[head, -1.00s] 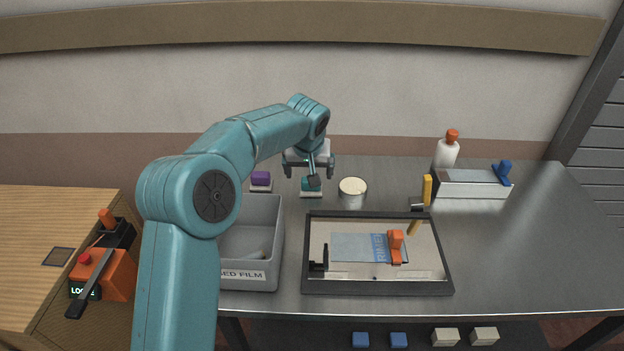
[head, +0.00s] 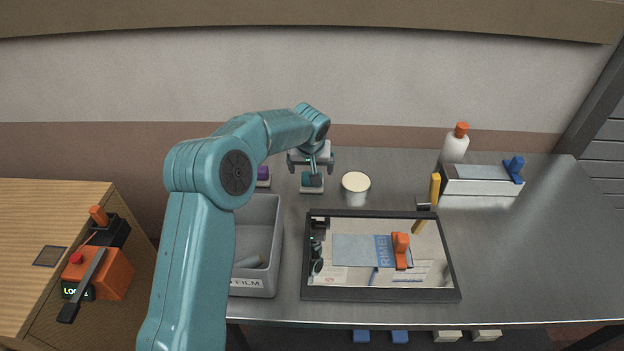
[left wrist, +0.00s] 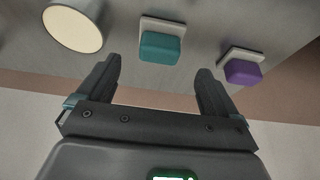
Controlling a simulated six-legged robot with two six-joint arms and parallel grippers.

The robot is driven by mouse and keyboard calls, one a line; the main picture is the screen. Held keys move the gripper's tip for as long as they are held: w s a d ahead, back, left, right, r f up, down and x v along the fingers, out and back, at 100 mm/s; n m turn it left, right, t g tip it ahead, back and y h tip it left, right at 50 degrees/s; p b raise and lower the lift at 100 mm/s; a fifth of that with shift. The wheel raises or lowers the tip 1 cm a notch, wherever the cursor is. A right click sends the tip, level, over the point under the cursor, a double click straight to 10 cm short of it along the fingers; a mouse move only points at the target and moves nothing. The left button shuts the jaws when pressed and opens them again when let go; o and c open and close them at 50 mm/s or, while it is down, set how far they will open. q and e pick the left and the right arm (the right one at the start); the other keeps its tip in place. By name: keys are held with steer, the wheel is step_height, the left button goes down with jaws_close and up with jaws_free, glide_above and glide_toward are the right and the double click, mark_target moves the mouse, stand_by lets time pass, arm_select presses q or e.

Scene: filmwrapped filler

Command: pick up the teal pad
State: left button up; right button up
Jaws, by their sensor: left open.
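The teal pad (head: 312,180) sits on a small white base on the metal table, behind the framed tray. In the left wrist view the teal pad (left wrist: 160,47) lies ahead of the fingers, in line with the gap between them and apart from both. My left gripper (head: 311,164) is above and just behind the pad in the head view, partly covering it. In the left wrist view my left gripper (left wrist: 156,85) is open with nothing between its fingers. My right gripper is not in view.
A purple pad (head: 263,176) is left of the teal one, and a round pale-topped tub (head: 356,187) is right. A grey bin (head: 276,240) and a dark-framed tray (head: 380,296) stand in front. A white bottle (head: 455,148) stands back right. The right table area is clear.

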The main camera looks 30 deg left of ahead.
mark_target(306, 187)
arm_select(q)
steer(key=shift+x, duration=0.9)
steer(key=p+x, duration=0.2)
steer(key=x, duration=0.3)
steer(key=shift+w+a, duration=0.15)
steer(key=shift+w, duration=0.1)
steer(key=shift+w+f, duration=0.1)
steer(key=shift+f, duration=0.2)
steer(key=c, duration=1.1)
